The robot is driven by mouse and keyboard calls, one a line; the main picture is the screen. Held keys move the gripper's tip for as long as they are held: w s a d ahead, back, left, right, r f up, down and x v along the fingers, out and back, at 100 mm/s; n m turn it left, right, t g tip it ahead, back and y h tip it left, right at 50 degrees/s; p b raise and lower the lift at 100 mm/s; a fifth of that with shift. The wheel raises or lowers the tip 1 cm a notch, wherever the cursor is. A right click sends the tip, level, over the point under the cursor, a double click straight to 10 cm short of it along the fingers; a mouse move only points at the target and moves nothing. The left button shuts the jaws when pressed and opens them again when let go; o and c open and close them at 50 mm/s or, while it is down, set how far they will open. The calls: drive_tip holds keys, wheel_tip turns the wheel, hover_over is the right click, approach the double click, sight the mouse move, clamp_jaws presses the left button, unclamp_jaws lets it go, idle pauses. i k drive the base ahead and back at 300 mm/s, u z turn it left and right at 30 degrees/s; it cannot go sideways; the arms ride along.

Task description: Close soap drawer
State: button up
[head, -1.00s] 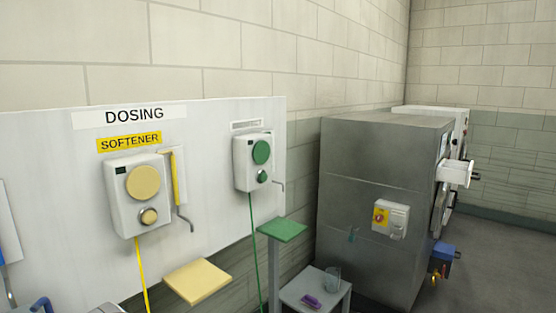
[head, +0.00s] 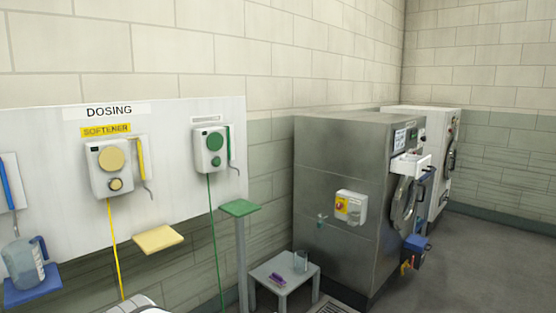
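The soap drawer (head: 409,165) is a white box that sticks out from the upper front of the large grey washing machine (head: 340,170). It is pulled open, and its open top shows. The machine's front is seen at a steep angle, with the round door (head: 404,203) just below the drawer. My gripper is not in view, so its state does not show.
A blue unit (head: 416,243) juts out low at the front. A dosing panel (head: 60,215) with shelves lines the left wall. The floor (head: 475,265) at right is clear.

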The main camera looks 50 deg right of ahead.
sight(407, 164)
drive_tip(key=u, duration=0.25)
drive_tip(key=k, duration=0.2)
drive_tip(key=z, duration=2.95)
drive_tip(key=i, duration=1.95)
drive_tip(key=z, duration=0.4)
drive_tip(key=i, duration=1.35)
drive_tip(key=z, duration=0.05)
